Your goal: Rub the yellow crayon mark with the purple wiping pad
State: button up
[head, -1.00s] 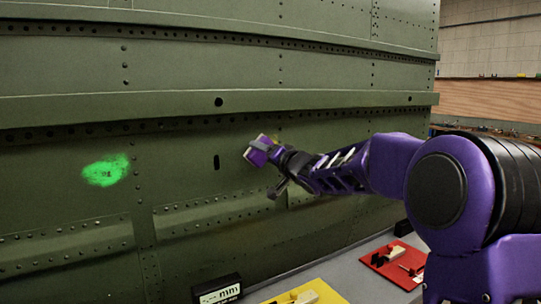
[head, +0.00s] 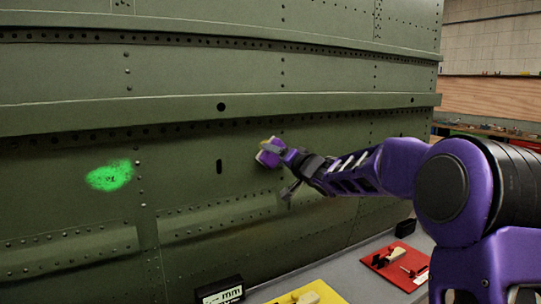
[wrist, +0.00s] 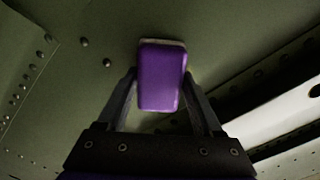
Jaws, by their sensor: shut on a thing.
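The purple wiping pad (head: 267,158) is in the jaws of my gripper (head: 275,150), at the green fuselage skin (head: 190,130). In the wrist view the purple pad (wrist: 161,80) sits between the two dark fingers of my gripper (wrist: 160,88), its pale far edge toward the skin. I cannot tell whether it touches the skin. A small yellowish trace shows at the pad's upper edge in the head view; I cannot tell for sure that it is the yellow crayon mark. The pad and gripper hide the skin behind them.
A bright green mark (head: 109,175) is on the skin at left. Riveted ribs and a ledge (head: 200,110) stand out from the skin. Below are a red tray (head: 412,259), a yellow tray (head: 285,298) and a black box (head: 220,290).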

aim_at(257, 153)
jog(key=shift+w+d, duration=1.95)
jog(key=shift+d, duration=0.9)
jog(key=shift+s+a+b, duration=0.45)
jog(key=shift+s+a, duration=0.55)
jog(key=shift+a, duration=0.5)
jog(key=shift+s+a+b, duration=0.5)
jog(key=shift+s+a, duration=0.5)
jog(key=shift+a, duration=0.5)
jog(key=shift+s+a+b, duration=0.45)
jog(key=shift+s+a, duration=0.55)
jog(key=shift+a, duration=0.5)
jog(key=shift+p+v, duration=0.8)
jog(key=shift+v, duration=2.2)
jog(key=shift+d, duration=0.1)
jog(key=shift+p+v, duration=0.6)
jog(key=shift+v, duration=0.85)
